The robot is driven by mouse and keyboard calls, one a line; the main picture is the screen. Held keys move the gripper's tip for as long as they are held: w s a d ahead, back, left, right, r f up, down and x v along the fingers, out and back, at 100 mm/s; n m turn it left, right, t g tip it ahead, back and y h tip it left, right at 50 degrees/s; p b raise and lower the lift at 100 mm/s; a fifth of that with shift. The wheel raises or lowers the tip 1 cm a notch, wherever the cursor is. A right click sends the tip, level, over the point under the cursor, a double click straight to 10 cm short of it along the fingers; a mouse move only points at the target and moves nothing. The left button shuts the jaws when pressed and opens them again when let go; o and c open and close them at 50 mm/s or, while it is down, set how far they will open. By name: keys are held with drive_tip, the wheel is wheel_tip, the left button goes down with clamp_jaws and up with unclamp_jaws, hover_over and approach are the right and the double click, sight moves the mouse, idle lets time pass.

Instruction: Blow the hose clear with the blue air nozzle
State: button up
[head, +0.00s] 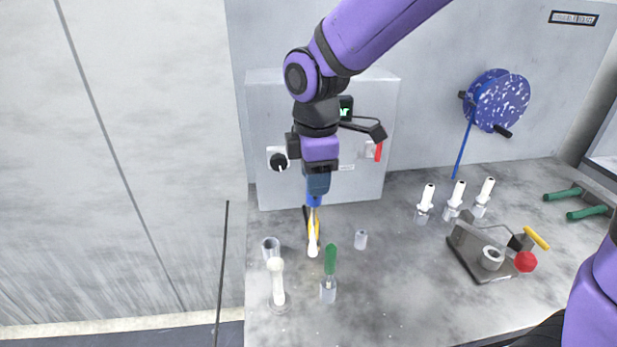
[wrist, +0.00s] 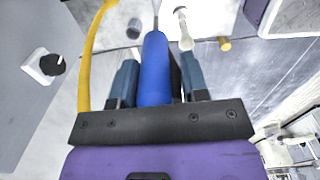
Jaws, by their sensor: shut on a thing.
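My gripper (head: 315,190) points down over the left part of the bench. It is shut on the blue air nozzle (head: 314,201), which shows in the wrist view as a blue cylinder (wrist: 156,70) between the two fingers (wrist: 160,82). A thin tip extends from the nozzle's far end. A yellow hose (wrist: 88,55) curves along the left of the wrist view; a yellow strip also shows just below my gripper in the head view (head: 316,226). A white rod-like piece (head: 313,244) shows below the nozzle; I cannot tell whether they touch.
A grey cabinet (head: 260,130) is behind. White bottles (head: 458,195), a clamp fixture (head: 480,245) and a blue speckled disc (head: 500,100) are right.

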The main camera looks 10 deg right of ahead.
drive_tip(key=shift+w+d+f, duration=0.6)
drive_tip(key=shift+w+d, duration=3.9)
drive_tip(key=shift+d, duration=2.85)
drive_tip(key=shift+f, duration=8.2)
drive_tip(key=o, duration=1.3)
